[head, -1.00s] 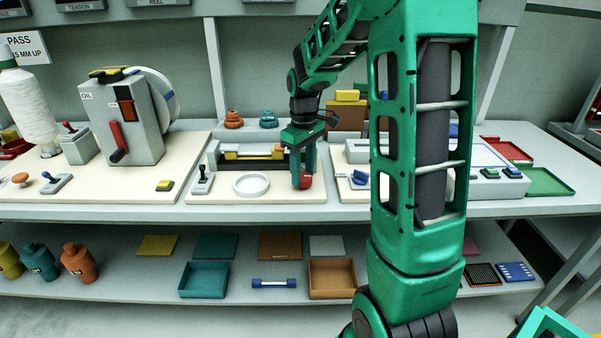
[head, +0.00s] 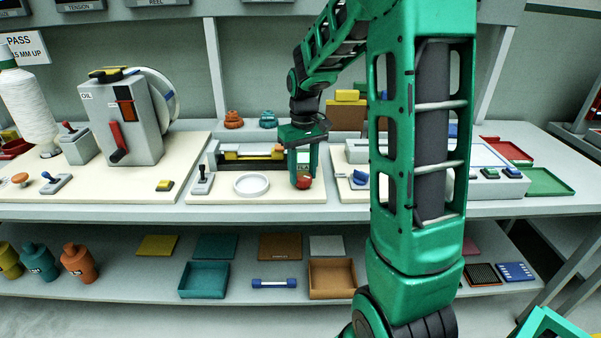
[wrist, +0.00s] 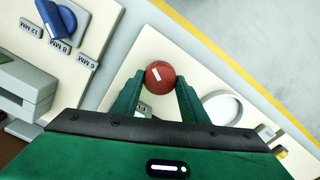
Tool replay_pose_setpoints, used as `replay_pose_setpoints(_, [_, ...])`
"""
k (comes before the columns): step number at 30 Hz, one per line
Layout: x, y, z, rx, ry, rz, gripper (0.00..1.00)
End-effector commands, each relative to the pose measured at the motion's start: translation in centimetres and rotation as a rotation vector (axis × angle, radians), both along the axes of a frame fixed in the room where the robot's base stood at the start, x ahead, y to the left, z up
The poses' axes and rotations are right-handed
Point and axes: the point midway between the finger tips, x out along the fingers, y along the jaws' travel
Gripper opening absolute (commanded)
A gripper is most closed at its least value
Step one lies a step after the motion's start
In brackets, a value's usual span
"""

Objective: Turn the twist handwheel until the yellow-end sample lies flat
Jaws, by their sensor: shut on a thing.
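The twist handwheel is a red round knob (head: 303,183) with a white mark on top, low at the front of the middle cream board. It also shows in the wrist view (wrist: 160,75). My gripper (head: 304,181) points down over it, with green fingers on both sides; it is shut on the knob. Left of the gripper, a dark fixture with grey end blocks holds the yellow-end sample (head: 234,155), a bar with yellow visible at its left end. The gripper partly covers the right end of the fixture. I cannot tell how flat the sample lies.
A white round dish (head: 251,193) lies left of the knob. A small lever switch (head: 203,182) stands further left. A blue knob (head: 361,177) is on the board to the right, partly behind my arm. A shelf below holds trays and a blue-ended bar (head: 274,283).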

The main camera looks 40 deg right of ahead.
Motion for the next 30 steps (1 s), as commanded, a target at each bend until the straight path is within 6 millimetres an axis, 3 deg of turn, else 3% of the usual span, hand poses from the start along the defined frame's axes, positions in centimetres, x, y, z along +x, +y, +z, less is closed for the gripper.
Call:
replay_pose_setpoints(6, [0.1, 0.0, 0.1, 0.000, -0.003, 0.001, 0.17])
replay_pose_setpoints(7, [0.1, 0.0, 0.1, 0.000, -0.003, 0.001, 0.42])
replay_pose_setpoints(9, [0.1, 0.0, 0.1, 0.000, -0.003, 0.001, 0.59])
replay_pose_setpoints(20, [0.1, 0.0, 0.3, 0.000, -0.003, 0.002, 0.59])
replay_pose_setpoints(25, [0.1, 0.0, 2.3, -0.002, -0.004, 0.002, 0.59])
replay_pose_setpoints(30, [0.2, 0.0, 5.6, -0.002, -0.005, 0.002, 0.59])
